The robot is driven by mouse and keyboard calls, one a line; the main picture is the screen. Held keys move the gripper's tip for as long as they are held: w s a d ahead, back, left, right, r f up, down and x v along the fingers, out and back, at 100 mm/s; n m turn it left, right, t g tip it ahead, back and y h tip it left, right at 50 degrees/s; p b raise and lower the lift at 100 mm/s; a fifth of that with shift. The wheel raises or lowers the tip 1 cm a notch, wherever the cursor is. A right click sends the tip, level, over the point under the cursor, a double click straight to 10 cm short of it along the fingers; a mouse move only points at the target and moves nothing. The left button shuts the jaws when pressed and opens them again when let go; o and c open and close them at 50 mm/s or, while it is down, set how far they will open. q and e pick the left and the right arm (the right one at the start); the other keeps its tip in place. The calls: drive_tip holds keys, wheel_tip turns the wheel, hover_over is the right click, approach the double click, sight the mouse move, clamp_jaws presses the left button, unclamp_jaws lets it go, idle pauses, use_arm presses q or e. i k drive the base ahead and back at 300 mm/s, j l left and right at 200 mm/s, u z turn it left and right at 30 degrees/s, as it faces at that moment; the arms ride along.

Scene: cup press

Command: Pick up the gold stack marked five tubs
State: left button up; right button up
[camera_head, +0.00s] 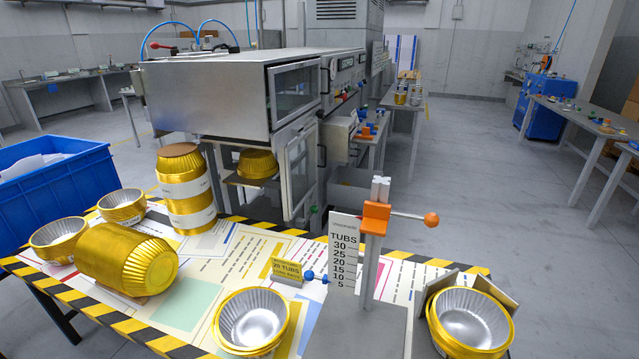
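Several gold foil tub stacks stand on the striped table, and I cannot read a five-tub mark on any. A short stack (122,207) with a white label sits at the back left. Another short stack (57,240) is left of it, partly behind a large stack (125,260) lying on its side. A tall upright stack (187,190) with white bands stands behind. A short open stack (251,321) sits at the front centre. Another stack (470,320) rests between plates at the right. Neither of my grippers is in view.
A post gauge (345,260) marked TUBS, 30 down to 5, with an orange slider (375,217), stands on the table (215,270). A small sign (287,271) reads 20 TUBS. A blue bin (60,180) is at left; a grey press machine (215,95) stands behind.

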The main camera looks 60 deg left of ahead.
sight(252, 322)
drive_tip(key=k+u, duration=0.1)
drive_tip(key=u, duration=2.25)
